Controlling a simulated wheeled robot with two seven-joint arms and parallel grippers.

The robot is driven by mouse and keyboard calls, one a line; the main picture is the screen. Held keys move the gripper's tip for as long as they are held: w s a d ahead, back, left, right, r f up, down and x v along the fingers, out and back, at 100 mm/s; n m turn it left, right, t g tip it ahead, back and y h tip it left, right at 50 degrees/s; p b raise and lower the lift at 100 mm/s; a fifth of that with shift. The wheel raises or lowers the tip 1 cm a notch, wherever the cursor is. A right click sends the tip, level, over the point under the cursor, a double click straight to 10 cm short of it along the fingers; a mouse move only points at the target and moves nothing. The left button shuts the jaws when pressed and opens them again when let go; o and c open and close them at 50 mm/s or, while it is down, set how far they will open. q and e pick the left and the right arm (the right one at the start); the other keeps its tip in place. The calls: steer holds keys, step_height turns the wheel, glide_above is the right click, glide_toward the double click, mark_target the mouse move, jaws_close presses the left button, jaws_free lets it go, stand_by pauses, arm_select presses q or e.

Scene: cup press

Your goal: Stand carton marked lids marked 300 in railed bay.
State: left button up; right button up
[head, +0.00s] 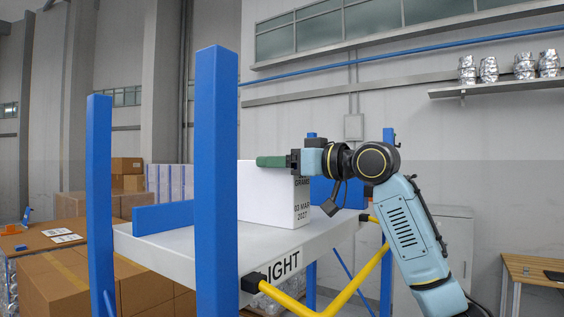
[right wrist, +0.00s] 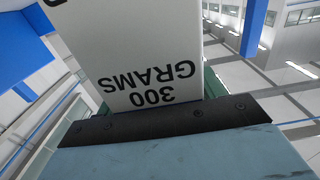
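A white carton (head: 268,200) stands upright on the white deck (head: 185,247) of a bay with blue posts and a low blue rail (head: 162,217). Its narrow side reads "GRAMS" and "03 MAR 2027" in the head view. In the right wrist view the carton (right wrist: 140,50) shows "300 GRAMS" upside down; no "lids" mark is visible. My right gripper (head: 272,161) reaches in from the right at the carton's top. Its green fingers lie along both sides of the carton, shut on it. My left gripper is not in view.
Tall blue posts (head: 215,180) stand at the deck's front and left. The deck's front edge reads "IGHT", partly hidden, with a yellow bar (head: 372,275) below. Brown boxes (head: 60,285) are stacked at left. A wooden table (head: 535,272) stands at far right.

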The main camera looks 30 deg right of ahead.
steer(key=shift+o, duration=1.1)
steer(key=shift+r, duration=0.25)
steer(key=b+v, duration=0.4)
steer(key=v, duration=0.8)
steer(key=shift+f, duration=0.15)
